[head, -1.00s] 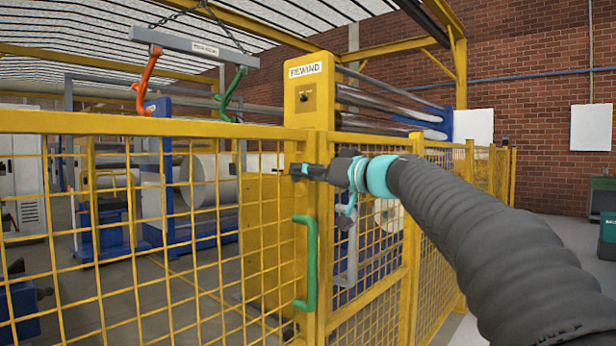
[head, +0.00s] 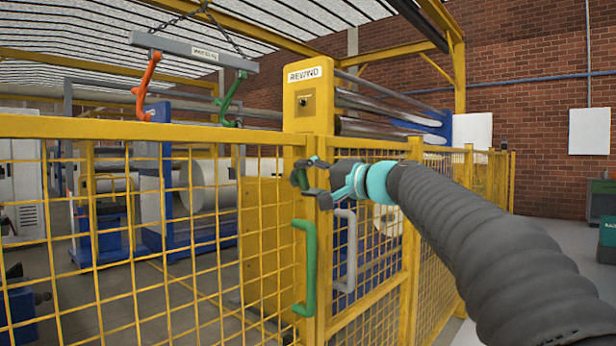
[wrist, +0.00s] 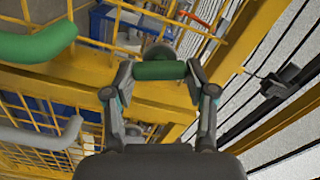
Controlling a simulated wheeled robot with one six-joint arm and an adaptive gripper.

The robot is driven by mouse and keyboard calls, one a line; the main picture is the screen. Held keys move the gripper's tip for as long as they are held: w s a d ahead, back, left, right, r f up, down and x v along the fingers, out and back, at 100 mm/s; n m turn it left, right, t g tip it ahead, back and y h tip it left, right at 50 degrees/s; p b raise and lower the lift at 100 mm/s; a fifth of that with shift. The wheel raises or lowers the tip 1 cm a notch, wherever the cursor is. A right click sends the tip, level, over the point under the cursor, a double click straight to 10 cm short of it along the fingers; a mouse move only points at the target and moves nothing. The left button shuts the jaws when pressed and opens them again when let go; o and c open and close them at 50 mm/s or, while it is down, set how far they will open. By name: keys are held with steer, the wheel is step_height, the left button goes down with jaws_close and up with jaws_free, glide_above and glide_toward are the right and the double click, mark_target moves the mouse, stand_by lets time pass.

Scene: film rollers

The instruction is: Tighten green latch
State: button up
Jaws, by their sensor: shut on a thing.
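The green latch (wrist: 160,70) is a short green bar between my fingertips in the wrist view, with a grey round part just beyond it. My gripper (wrist: 158,82) is shut on it, one finger on each end. In the head view my gripper (head: 306,180) is at the yellow gate post, above the green handle. There the fingers mostly hide the latch, and I cannot tell how tight it is.
A green handle (head: 307,265) and a grey handle (head: 345,250) are on the yellow mesh fence, below my gripper. The yellow REWIND post (head: 308,112) stands behind. A beam (head: 195,48) with orange and green hooks hangs at upper left.

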steer(key=shift+r+m+p, duration=0.1)
steer(key=shift+m+p, duration=0.3)
steer(key=shift+m, duration=1.6)
steer(key=o, duration=1.2)
steer(key=shift+c, duration=0.2)
steer(key=shift+d, duration=0.1)
steer(key=v, duration=1.1)
steer(key=shift+s+d, duration=0.25)
steer(key=shift+d, duration=0.05)
